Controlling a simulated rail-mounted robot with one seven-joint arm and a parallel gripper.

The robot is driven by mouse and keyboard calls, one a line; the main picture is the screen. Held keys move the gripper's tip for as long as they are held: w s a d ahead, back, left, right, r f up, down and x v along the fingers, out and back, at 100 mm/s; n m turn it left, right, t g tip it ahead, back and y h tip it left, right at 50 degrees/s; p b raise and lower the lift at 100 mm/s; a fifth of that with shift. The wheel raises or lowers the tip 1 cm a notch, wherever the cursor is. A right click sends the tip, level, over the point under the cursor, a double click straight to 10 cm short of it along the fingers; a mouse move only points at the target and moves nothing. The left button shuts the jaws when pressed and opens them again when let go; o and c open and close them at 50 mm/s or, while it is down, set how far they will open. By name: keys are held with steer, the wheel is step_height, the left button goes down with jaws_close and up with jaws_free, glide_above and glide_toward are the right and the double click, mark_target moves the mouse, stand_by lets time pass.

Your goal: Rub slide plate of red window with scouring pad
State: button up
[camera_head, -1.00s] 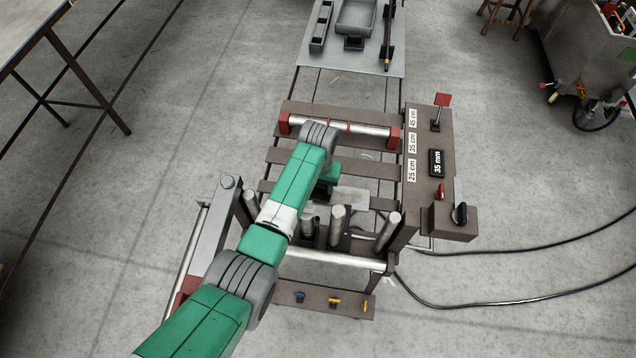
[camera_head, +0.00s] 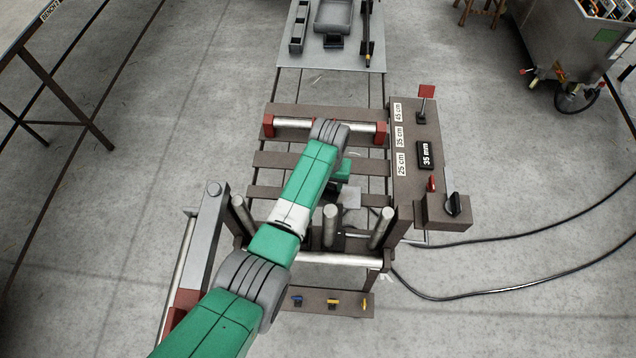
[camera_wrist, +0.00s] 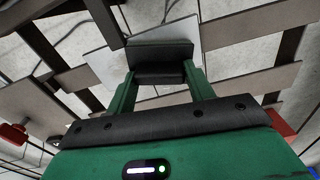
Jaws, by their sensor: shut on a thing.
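My gripper (camera_wrist: 160,76) is shut on a dark, block-shaped pad (camera_wrist: 160,50), which appears to be the scouring pad, held between its two green fingers in the wrist view. A pale flat plate (camera_wrist: 104,66) shows behind and left of the pad, above or among brown slats; I cannot tell whether the pad touches it. In the head view a light plate (camera_head: 351,198) shows beside my arm, over the slatted frame. My arm hides much of the gripper and pad there. I cannot make out which part is the red window.
The brown slatted frame (camera_head: 283,159) carries a roller with red end blocks (camera_head: 268,126) at its back. Upright metal posts (camera_head: 381,228) stand at its front. A control panel (camera_head: 408,180) with a red-topped lever is at right. Open floor lies left.

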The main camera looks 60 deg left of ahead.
steer(key=shift+w+d+f, duration=0.25)
steer(key=shift+w+d, duration=0.55)
steer(key=shift+d, duration=0.05)
steer(key=shift+c, duration=0.9)
steer(key=w+d, duration=0.1)
steer(key=w+d+b, duration=0.1)
steer(key=shift+w+d+r, duration=0.15)
steer(key=shift+w, duration=0.15)
jaws_close()
